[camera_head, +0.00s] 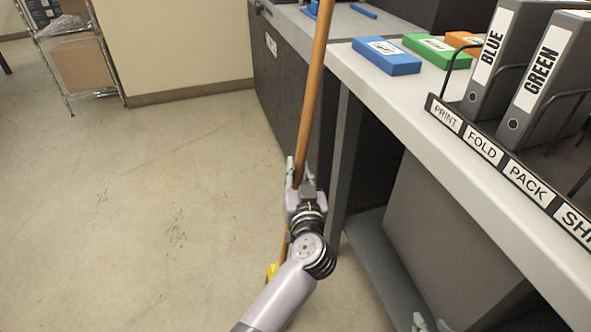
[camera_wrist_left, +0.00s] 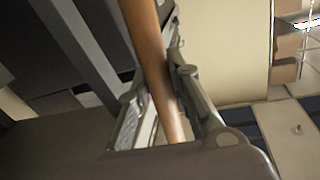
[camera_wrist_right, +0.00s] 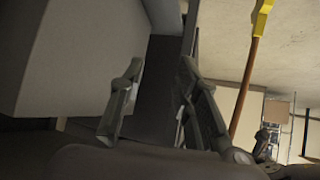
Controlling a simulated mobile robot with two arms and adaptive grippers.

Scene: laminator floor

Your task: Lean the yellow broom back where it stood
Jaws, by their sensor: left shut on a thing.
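The yellow broom has a wooden handle (camera_head: 313,80) that rises nearly upright, tilted slightly right at the top, beyond the upper edge of the head view. Its yellow head (camera_head: 272,270) shows low down, partly hidden behind my left arm. My left gripper (camera_head: 301,170) is shut on the handle; in the left wrist view the handle (camera_wrist_left: 152,60) passes between its fingers. My right gripper (camera_wrist_right: 160,68) is open and empty, low beside the bench; only its tips show in the head view (camera_head: 432,322). The right wrist view also shows the yellow head (camera_wrist_right: 262,15).
A white-topped bench (camera_head: 440,140) on the right carries blue (camera_head: 386,62) and green (camera_head: 436,50) boxes and a binder rack. A dark grey cabinet (camera_head: 282,90) stands behind the handle. A beige wall (camera_head: 175,45) and wire shelf (camera_head: 105,50) are beyond. The left floor is clear.

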